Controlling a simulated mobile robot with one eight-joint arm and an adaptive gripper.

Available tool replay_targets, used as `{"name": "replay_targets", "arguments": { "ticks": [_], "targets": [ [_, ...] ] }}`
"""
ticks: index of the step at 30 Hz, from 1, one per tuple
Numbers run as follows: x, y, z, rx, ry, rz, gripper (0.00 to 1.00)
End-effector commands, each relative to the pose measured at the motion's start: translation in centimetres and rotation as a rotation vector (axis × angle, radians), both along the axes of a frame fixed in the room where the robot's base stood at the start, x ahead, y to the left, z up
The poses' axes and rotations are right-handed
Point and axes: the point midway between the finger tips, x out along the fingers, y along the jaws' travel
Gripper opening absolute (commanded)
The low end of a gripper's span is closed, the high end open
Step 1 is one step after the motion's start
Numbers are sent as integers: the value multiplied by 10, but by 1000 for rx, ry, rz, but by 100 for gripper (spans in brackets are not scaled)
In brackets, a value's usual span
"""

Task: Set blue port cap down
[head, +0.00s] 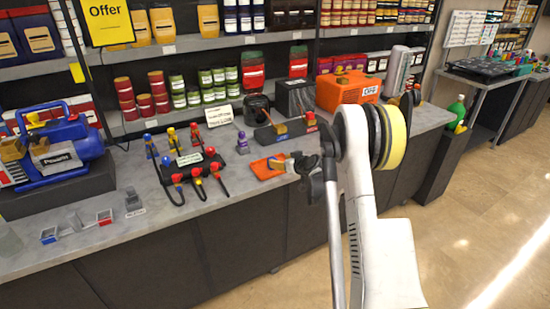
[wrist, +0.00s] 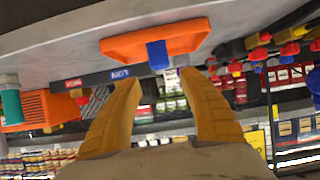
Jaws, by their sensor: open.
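The blue port cap (wrist: 157,55) shows in the wrist view against the orange tray (wrist: 130,46), which appears upside down there. The cap looks to be standing in the tray. My gripper (wrist: 160,78) is open, with its two tan fingers spread to either side of the cap and a visible gap to each. In the head view my gripper (head: 281,163) is just over the right side of the orange tray (head: 260,168) on the grey counter. The cap cannot be made out clearly in the head view.
A black manifold with red knobs and hoses (head: 190,168) lies left of the tray. A purple figure-like part (head: 242,143) stands behind it. A black block with blue and red labels (head: 285,130) and an orange machine (head: 347,88) are at the back. Counter in front is clear.

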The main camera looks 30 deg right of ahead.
Motion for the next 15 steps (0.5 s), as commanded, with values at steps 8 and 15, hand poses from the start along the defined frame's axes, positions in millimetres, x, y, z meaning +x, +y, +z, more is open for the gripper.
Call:
{"name": "replay_targets", "arguments": {
  "ticks": [8, 15],
  "targets": [
    [-34, 0, 18, 0, 1, 1, 49],
    [-55, 52, 75, 20, 69, 36, 49]
  ]
}}
